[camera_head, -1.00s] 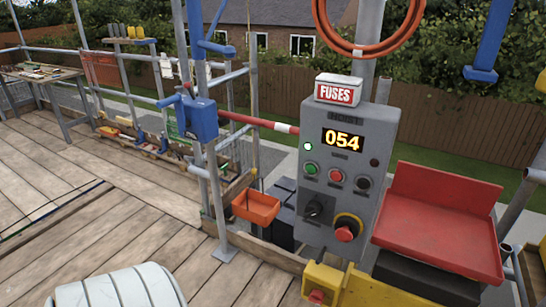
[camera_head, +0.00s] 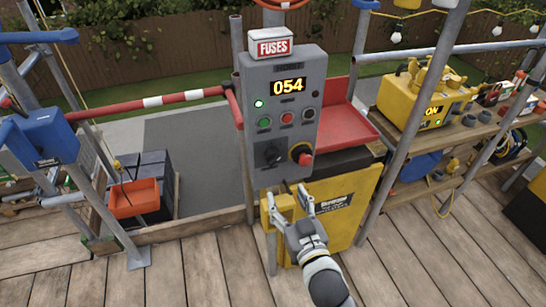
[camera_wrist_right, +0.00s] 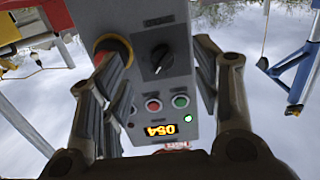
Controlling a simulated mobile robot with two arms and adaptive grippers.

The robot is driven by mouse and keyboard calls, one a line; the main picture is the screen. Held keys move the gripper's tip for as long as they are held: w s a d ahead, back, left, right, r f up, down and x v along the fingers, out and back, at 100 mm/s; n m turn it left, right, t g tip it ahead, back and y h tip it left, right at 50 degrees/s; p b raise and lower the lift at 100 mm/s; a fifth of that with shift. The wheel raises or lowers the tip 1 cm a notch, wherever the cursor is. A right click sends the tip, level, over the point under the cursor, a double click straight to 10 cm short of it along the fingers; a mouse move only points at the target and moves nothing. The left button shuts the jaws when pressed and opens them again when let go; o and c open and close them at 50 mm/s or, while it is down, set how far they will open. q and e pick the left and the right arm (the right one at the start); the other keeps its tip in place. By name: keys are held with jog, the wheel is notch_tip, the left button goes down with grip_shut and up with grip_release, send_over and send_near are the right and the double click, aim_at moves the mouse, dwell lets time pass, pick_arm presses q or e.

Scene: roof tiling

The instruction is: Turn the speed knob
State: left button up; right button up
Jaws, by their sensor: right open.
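The grey hoist control panel (camera_head: 257,112) stands upright with a lit display (camera_head: 287,86) reading 054. A black rotary knob (camera_head: 272,156) is at its lower left, beside a red stop button (camera_head: 305,159) on a yellow ring. My right gripper (camera_head: 288,196) is open and empty, below the knob in the head view and in front of the yellow box. In the right wrist view the panel is upside down, and the knob (camera_wrist_right: 157,61) lies between the spread fingers (camera_wrist_right: 162,57), with no contact visible. My left gripper is not in view.
A white FUSES box (camera_head: 270,46) sits on the panel. A red tray (camera_head: 365,127) is behind it, and a yellow box (camera_head: 335,220) is below. A scaffold pole (camera_head: 408,130) and a shelf with a yellow machine (camera_head: 415,95) are at right. The wooden deck in front is clear.

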aim_at(275, 163)
jog(key=shift+t, duration=0.3)
jog(key=w+r, duration=0.1)
jog(key=w, duration=0.2)
jog(key=w+a+r+p, duration=0.1)
jog(key=w, duration=0.1)
jog(key=w+a+r+p, duration=0.1)
jog(key=w, duration=0.2)
jog(key=shift+w+a, duration=0.25)
jog(key=shift+w, duration=0.1)
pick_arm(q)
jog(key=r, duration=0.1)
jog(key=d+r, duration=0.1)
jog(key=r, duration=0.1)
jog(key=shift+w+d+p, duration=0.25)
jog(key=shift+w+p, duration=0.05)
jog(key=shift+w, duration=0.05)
pick_arm(e)
jog(key=shift+x, duration=0.9)
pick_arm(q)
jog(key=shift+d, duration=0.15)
pick_arm(e)
jog(key=c, duration=1)
